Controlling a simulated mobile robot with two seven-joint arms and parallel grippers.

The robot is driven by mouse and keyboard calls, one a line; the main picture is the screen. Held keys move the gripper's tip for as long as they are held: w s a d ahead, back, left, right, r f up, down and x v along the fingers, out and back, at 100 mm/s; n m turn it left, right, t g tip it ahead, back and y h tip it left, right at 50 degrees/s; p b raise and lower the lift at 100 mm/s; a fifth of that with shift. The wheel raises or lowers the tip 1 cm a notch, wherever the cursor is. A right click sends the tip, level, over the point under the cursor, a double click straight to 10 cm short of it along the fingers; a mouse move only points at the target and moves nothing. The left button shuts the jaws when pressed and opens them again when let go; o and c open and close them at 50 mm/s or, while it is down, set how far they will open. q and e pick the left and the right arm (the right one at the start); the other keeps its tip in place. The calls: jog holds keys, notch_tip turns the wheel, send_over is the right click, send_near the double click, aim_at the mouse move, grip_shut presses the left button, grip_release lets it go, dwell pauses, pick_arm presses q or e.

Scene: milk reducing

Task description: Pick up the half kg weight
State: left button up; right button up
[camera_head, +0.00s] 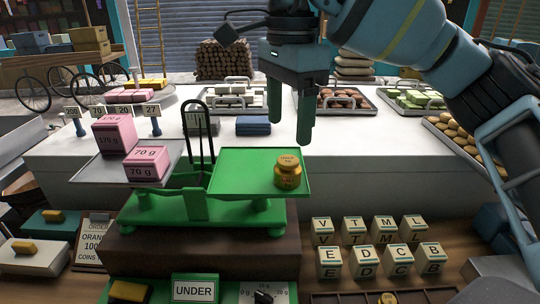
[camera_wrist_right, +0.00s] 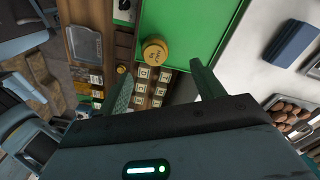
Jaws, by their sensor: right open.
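The half kg weight (camera_head: 287,172) is a small brass weight with a knob on top. It stands upright on the right part of the green pan (camera_head: 235,180) of the balance scale. My right gripper (camera_head: 290,138) hangs over the pan with its fingers pointing down, open and empty, above the weight and apart from it. In the right wrist view the weight (camera_wrist_right: 154,50) lies beyond and between the two fingertips (camera_wrist_right: 160,80). My left gripper is not in view.
A black upright handle (camera_head: 198,125) rises mid-scale. Lettered cubes (camera_head: 378,246) stand right of the scale. Trays of food (camera_head: 335,100) line the white counter (camera_head: 370,145) behind.

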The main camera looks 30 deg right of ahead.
aim_at(288, 160)
jog(key=shift+s+r, duration=0.1)
jog(key=shift+s, duration=0.2)
jog(key=shift+s+a+f, duration=0.1)
jog(key=shift+f, duration=0.15)
jog(key=shift+f+b, duration=0.35)
jog(key=shift+f, duration=3.3)
